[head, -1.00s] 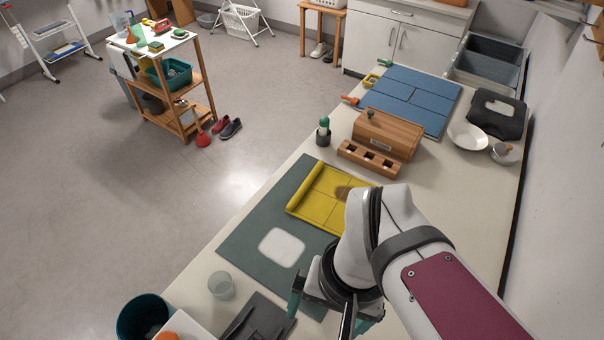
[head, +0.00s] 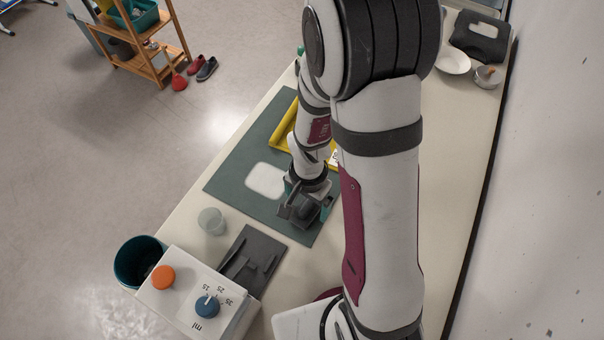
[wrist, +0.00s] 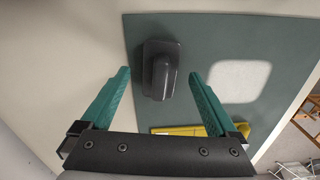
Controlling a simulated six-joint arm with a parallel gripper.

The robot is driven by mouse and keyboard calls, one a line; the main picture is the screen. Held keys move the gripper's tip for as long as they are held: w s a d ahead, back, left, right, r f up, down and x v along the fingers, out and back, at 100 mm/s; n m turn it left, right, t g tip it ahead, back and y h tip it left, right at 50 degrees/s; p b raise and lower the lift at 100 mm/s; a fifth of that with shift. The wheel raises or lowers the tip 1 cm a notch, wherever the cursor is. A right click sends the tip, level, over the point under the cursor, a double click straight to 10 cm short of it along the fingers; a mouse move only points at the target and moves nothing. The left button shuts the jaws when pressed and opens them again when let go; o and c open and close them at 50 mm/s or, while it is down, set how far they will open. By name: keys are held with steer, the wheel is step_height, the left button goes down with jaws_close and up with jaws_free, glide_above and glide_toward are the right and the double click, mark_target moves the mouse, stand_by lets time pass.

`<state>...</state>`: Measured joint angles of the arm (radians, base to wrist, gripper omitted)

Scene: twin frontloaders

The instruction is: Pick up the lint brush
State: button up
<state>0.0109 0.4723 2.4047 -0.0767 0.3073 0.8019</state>
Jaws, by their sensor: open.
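A dark grey block with a raised grip, which looks like the lint brush (wrist: 160,70), lies on the green-grey mat (wrist: 215,35) in the wrist view, near the mat's edge. My gripper (wrist: 160,74) is open, with one teal finger on each side of the brush and a visible gap on both sides. The brush is not held. In the head view my gripper (head: 308,200) hangs over the near right part of the mat. My arm and gripper hide most of the brush there.
A yellow tray (head: 285,134) and a white square (head: 266,180) lie on the mat. A clear cup (head: 211,221), a dark grey holder (head: 250,262), a white dial box (head: 185,300) and a teal bin (head: 138,262) are nearby.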

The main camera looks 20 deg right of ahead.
step_height(320, 180, down, 2)
steer(key=c, duration=1.5)
steer(key=shift+o, duration=0.2)
steer(key=r, duration=0.4)
steer(key=shift+s+d+r, duration=0.1)
steer(key=shift+d+r, duration=0.25)
steer(key=s+d+r, duration=0.6)
steer(key=d, duration=0.3)
steer(key=shift+d+r, duration=0.15)
steer(key=shift+r, duration=0.05)
